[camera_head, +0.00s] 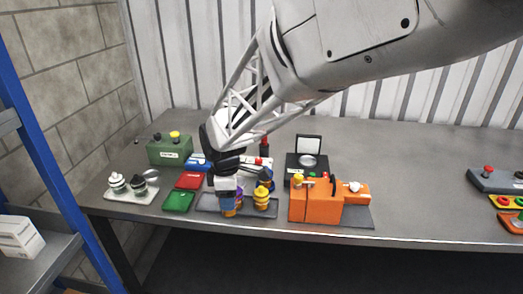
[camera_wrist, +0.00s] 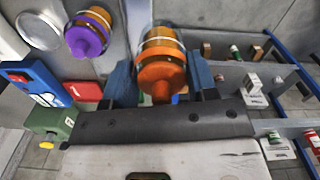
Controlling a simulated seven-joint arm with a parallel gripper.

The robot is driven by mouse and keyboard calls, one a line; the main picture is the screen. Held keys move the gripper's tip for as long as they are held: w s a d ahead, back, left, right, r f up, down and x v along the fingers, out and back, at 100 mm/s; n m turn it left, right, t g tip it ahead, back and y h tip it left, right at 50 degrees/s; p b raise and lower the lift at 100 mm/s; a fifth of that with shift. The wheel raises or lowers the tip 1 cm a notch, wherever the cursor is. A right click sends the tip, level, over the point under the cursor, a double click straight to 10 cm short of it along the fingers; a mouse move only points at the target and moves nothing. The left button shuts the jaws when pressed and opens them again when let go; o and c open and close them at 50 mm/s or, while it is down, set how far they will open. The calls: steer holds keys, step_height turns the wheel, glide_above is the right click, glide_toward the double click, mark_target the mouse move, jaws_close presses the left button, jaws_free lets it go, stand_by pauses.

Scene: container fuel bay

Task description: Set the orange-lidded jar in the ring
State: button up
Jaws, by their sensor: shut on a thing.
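The orange-lidded jar (camera_wrist: 160,65) is between the two blue fingers of my gripper (camera_wrist: 163,82) in the wrist view, with its lid toward the camera and a pale band around its body. My gripper is shut on it. In the head view my gripper (camera_head: 228,192) is low over the dark tray (camera_head: 206,206) at the table's front, and largely hides the held jar. A purple-lidded jar (camera_wrist: 88,35) stands beside the held one in the wrist view. I cannot clearly make out the ring. A round silver disc (camera_head: 309,161) sits in an open black case.
Yellow-topped jars (camera_head: 262,200) stand close right of my gripper. An orange machine (camera_head: 315,203) is farther right. Red (camera_head: 189,181) and green (camera_head: 178,201) blocks, a green box (camera_head: 170,150) and a white stand (camera_head: 131,190) are left. The table's right middle is clear.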

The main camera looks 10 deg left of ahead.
steer(key=w+r, duration=0.3)
steer(key=w, duration=0.3)
steer(key=w+d, duration=2.3)
steer(key=w, duration=0.3)
steer(key=shift+w+n, duration=0.3)
steer(key=shift+w, duration=0.1)
steer(key=shift+r, duration=0.1)
steer(key=shift+f, duration=2.2)
steer(key=shift+f, duration=0.7)
